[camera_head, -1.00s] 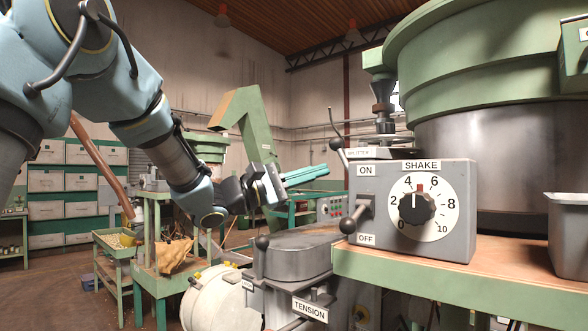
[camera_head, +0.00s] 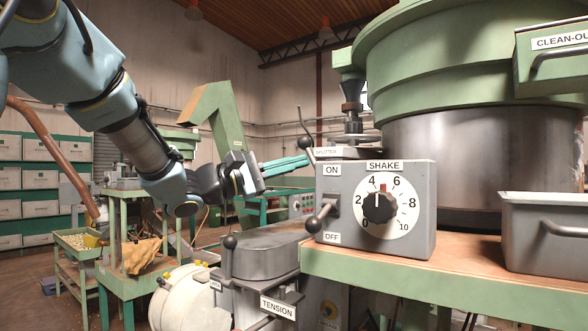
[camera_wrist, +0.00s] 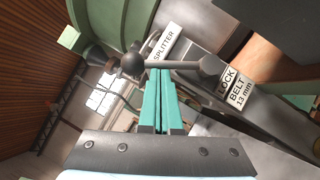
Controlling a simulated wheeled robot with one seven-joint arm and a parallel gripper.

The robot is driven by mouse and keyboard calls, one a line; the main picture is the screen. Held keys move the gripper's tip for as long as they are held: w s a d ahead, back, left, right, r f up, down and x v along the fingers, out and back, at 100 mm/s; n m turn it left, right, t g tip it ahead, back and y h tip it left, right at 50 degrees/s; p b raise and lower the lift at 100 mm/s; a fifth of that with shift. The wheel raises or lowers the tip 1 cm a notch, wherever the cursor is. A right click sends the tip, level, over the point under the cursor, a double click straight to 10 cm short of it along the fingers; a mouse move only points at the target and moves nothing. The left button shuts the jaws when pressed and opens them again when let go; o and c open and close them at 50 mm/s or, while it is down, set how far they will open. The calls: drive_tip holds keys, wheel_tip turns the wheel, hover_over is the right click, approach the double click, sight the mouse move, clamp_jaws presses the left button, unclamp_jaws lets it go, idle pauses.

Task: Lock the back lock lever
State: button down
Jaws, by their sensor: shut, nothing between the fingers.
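In the wrist view, a grey lever arm with a dark ball (camera_wrist: 133,63) at its left end runs across to a round hub (camera_wrist: 210,68), beside a plate labelled LOCK BELT 13 mm. My gripper (camera_wrist: 161,74) is shut and empty. Its teal fingers point at the lever arm, with the tips just under it between ball and hub; I cannot tell whether they touch. In the head view, my gripper (camera_head: 306,161) is at the left end of the SPLITTER plate, just below a dark lever ball (camera_head: 307,141). The lever's hub is not clear there.
A SHAKE control box (camera_head: 385,210) with a dial and ON/OFF lever stands right of my gripper. Another ball-ended lever (camera_head: 229,242) stands in front, near the TENSION label. A large green hopper (camera_head: 440,70) and a grey bin (camera_head: 545,232) fill the right side.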

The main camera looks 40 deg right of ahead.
drive_tip(key=shift+s+r+m+b, duration=0.2)
drive_tip(key=shift+m+b, duration=0.3)
drive_tip(key=shift+b, duration=0.25)
drive_tip(key=m+b, duration=0.1)
drive_tip(key=y+b, duration=0.1)
drive_tip(key=b, duration=0.1)
drive_tip(key=shift+s+d+r+m+y, duration=0.1)
drive_tip(key=shift+s+r+m+y, duration=0.2)
drive_tip(key=shift+s+m, duration=0.1)
drive_tip(key=m+b, duration=0.1)
drive_tip(key=s+m+y+b, duration=0.1)
drive_tip(key=b, duration=0.1)
drive_tip(key=shift+s+d+r, duration=0.2)
drive_tip(key=shift+r, duration=0.2)
drive_tip(key=s+m+y+b, duration=0.1)
drive_tip(key=m+b, duration=0.1)
drive_tip(key=s+r+m+t+y+b, duration=0.1)
drive_tip(key=shift+s+d+m+y, duration=0.3)
drive_tip(key=shift+s+d+m, duration=0.05)
drive_tip(key=shift+d+m, duration=0.05)
drive_tip(key=shift+s+b, duration=0.3)
drive_tip(key=shift+b, duration=0.05)
drive_tip(key=shift+s+d, duration=0.1)
drive_tip(key=shift+r, duration=0.1)
